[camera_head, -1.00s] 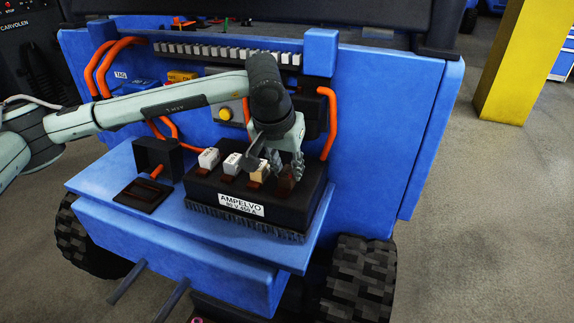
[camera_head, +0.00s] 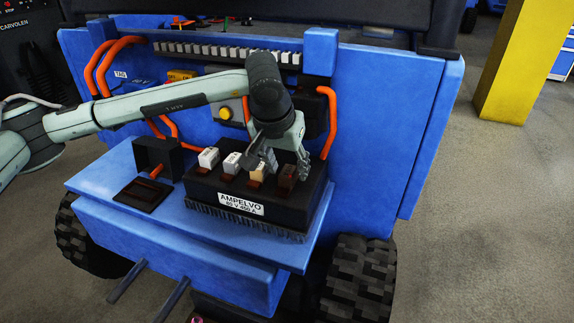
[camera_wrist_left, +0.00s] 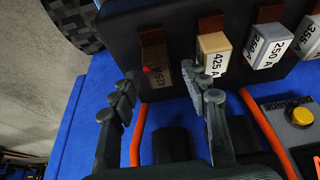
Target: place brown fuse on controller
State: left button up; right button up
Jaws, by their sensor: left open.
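The controller (camera_head: 292,212) is a black block labelled AMPELVO on the blue ledge; its side also shows in the left wrist view (camera_wrist_left: 118,38). The brown fuse (camera_head: 287,178) sits upright at the right end of its fuse row. In the left wrist view the brown fuse (camera_wrist_left: 161,78) is seated against a red-brown holder, with a small red spot beside it. My left gripper (camera_head: 286,164) is open just behind and above the fuse. In the wrist view its fingers (camera_wrist_left: 166,94) stand apart on either side of the fuse, without visible contact. My right gripper is out of view.
Orange cables (camera_head: 331,125) and a yellow button (camera_head: 225,113) are behind.

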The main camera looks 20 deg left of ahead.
pick_arm(q)
jog(key=v, duration=1.2)
jog(key=shift+b, duration=0.3)
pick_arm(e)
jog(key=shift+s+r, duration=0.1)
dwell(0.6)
